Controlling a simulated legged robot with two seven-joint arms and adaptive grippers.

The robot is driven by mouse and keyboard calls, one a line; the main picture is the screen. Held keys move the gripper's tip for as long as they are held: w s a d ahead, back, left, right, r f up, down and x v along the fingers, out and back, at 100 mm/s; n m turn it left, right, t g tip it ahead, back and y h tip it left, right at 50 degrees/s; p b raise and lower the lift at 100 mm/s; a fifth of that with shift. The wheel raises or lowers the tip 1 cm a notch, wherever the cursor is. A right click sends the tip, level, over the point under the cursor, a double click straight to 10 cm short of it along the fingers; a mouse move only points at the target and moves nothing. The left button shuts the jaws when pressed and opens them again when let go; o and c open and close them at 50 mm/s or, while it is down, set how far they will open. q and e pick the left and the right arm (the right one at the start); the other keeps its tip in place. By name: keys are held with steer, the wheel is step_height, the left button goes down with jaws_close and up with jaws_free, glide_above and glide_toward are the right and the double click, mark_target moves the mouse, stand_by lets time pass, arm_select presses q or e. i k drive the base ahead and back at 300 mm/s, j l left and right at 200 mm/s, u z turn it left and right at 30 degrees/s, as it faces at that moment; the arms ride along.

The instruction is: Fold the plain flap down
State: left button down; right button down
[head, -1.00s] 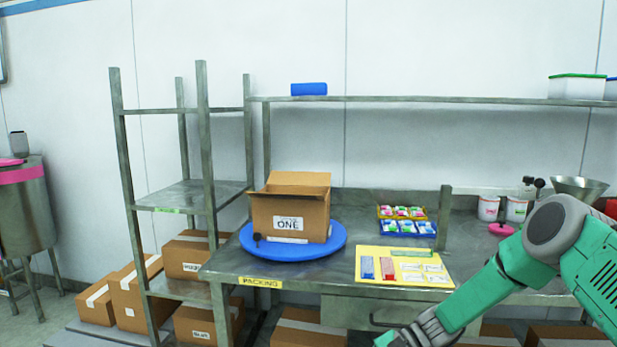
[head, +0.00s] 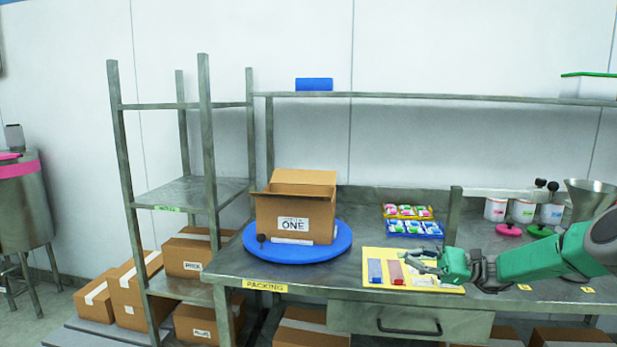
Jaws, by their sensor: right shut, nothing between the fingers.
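An open cardboard box (head: 322,214) labelled ONE stands upright on a blue round turntable (head: 335,246) at the left end of the steel bench. Its back flap (head: 303,176) stands up, and a flap (head: 256,192) sticks out at its left side. I cannot tell which flap is the plain one. My right gripper (head: 416,260) is shut and empty over the yellow mat, to the right of the box and apart from it. My left gripper is not in view.
The yellow mat (head: 374,252) holds a blue and a red piece. Trays of colored packets (head: 408,229) stand behind it. Pots (head: 522,212) and a funnel stand at the right. A steel rack (head: 211,150) stands left of the bench.

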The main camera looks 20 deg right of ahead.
mark_target(319, 177)
steer(key=i+l, duration=0.15)
steer(key=i, duration=0.45)
steer(key=i+l, duration=0.15)
steer(key=i, duration=0.5)
steer(key=i+l, duration=0.15)
steer(key=i, duration=0.45)
